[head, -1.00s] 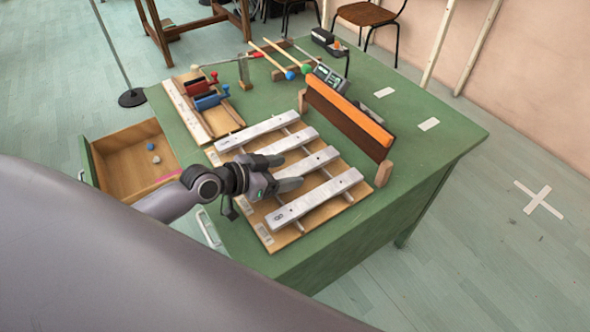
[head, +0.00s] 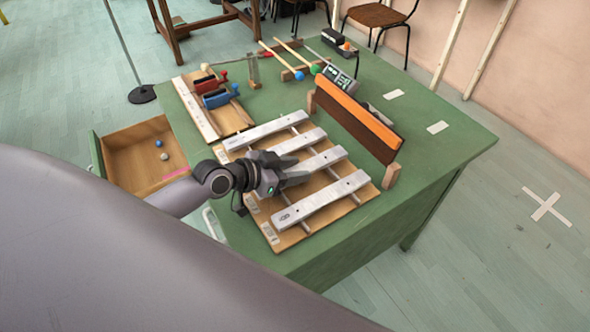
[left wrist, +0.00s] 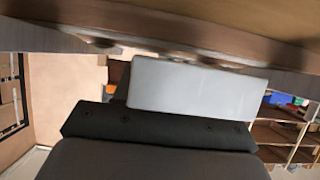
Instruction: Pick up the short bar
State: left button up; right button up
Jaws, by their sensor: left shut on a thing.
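Several pale grey metal bars lie across a wooden frame (head: 254,213) on the green table. My left gripper (head: 292,176) is shut on the near-left end of the short bar (head: 325,158), the second from the front. The gripper hides that end in the head view. In the left wrist view, the bar (left wrist: 196,88) is a pale block against the dark finger, close below a wooden surface. I cannot tell whether the bar is clear of the frame. The frontmost bar (head: 322,199) and the farthest bar (head: 265,130) lie on the frame. My right gripper is out of view.
A dark board with an orange top edge (head: 357,108) stands behind the bars. Red and blue clamp-like items (head: 219,98) and mallets (head: 290,52) lie farther back. An open drawer (head: 137,160) holds small balls.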

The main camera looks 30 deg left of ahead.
pick_arm(q)
notch_tip(320, 180, up, 20)
jog(key=p, duration=0.2)
jog(key=shift+f, duration=0.25)
notch_tip(320, 180, down, 20)
jog(key=shift+r+b, duration=0.15)
jog(key=shift+b, duration=0.8)
jog(key=shift+f, duration=0.3)
jog(key=o, duration=1.2)
jog(key=v, duration=0.5)
jog(key=shift+s+a+b, duration=0.2)
jog(key=shift+a+b, duration=0.05)
jog(key=shift+b, duration=0.15)
jog(key=shift+v, duration=0.8)
